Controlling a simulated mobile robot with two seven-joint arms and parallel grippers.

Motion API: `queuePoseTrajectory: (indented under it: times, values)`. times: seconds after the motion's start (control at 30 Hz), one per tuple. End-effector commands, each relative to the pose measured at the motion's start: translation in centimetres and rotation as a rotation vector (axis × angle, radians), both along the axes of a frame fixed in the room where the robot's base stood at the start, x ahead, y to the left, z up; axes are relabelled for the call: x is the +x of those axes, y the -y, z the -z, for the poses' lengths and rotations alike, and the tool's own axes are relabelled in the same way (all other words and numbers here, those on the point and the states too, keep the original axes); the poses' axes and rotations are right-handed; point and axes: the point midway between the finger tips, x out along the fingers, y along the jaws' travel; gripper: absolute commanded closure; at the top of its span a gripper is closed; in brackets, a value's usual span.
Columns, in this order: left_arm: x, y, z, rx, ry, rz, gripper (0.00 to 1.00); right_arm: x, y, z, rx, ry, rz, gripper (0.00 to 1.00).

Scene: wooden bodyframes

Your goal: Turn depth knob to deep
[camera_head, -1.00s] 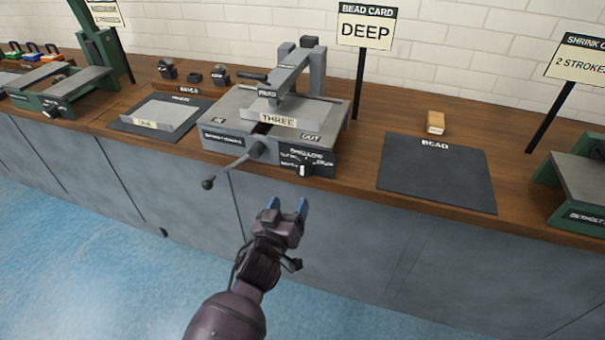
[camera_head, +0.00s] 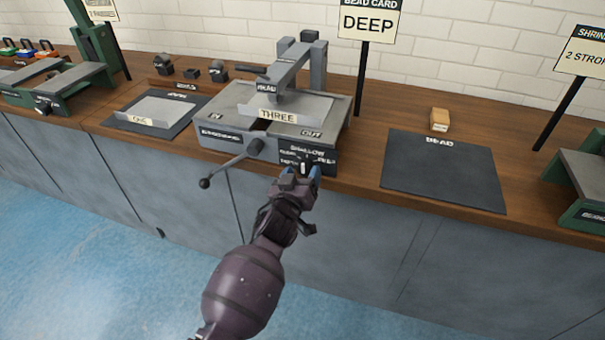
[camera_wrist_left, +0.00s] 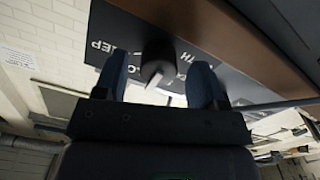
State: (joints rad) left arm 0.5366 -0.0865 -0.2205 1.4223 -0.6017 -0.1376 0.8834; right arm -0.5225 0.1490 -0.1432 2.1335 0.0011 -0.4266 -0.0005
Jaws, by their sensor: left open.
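The depth knob (camera_head: 308,160) is dark with a white pointer, on the black label plate (camera_head: 322,169) at the lower right front of the grey bead machine (camera_head: 228,128). It also shows in the left wrist view as a dark round knob (camera_wrist_left: 158,50), with its white pointer angled. My left gripper (camera_head: 300,173) is right in front of the knob. Its blue fingers (camera_wrist_left: 160,84) are open, one on each side of the knob, with gaps visible. The fingers partly hide the knob and plate in the head view. The bead card (camera_head: 368,22) reads DEEP. My right gripper is not in view.
A crank lever with a ball end (camera_head: 205,183) sticks out from the machine's front, left of my arm. A dark BEAD mat (camera_head: 442,180) and a small wooden block (camera_head: 440,120) are to the right. The space in front of the bench is clear.

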Motion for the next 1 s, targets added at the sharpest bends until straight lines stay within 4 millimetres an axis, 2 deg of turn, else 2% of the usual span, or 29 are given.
queuePoseTrajectory:
  times: [0.4, 0.73, 1.0]
  values:
    - [0.53, 0.2, -0.08, 0.0, 0.001, 0.0, 0.36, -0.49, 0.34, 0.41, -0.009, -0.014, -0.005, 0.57]
    - [0.51, 0.2, -0.06, 0.0, 0.0, 0.0, 0.85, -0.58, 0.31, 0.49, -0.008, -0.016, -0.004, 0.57]
    - [0.51, 0.2, -0.1, 0.028, 0.01, 0.0, 0.85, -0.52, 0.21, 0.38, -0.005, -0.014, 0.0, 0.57]
